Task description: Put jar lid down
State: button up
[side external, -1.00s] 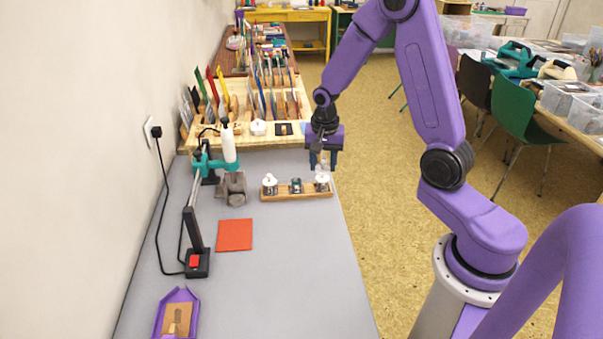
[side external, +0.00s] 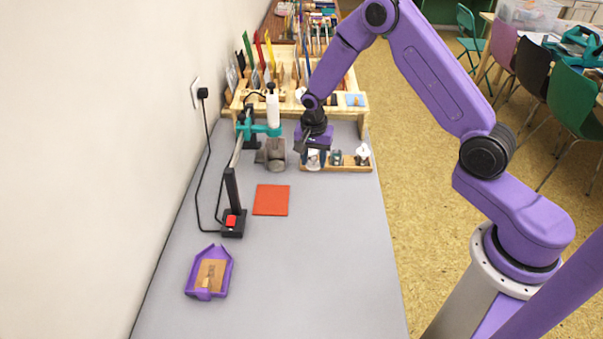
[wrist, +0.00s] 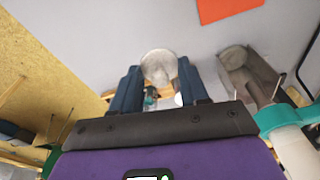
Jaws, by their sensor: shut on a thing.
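My gripper (wrist: 158,76) is shut on a round, pale grey jar lid (wrist: 159,66), which sits between its two dark blue fingers in the wrist view. In the side view my gripper (side external: 313,146) is at the left end of a wooden rack (side external: 349,169) of small jars. The left jar (side external: 314,160) is right below it and partly hidden. The middle jar (side external: 337,158) looks dark and open. The right jar (side external: 362,155) has a white top. I cannot tell whether the held lid touches a jar.
A grey block-like holder (side external: 272,154) and a stand with a teal clamp (side external: 258,130) are close on the left. An orange square (side external: 271,200) lies in front. A purple tray (side external: 209,272) is at the front left. The grey table (side external: 320,260) is clear at front right.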

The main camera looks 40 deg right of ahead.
send_over(302, 181)
notch_tip(302, 181, down, 6)
jog(key=shift+s+a+r, duration=0.1)
jog(key=shift+s, duration=0.05)
jog(key=shift+f, duration=1.65)
jog(key=shift+f, duration=0.1)
jog(key=o, duration=1)
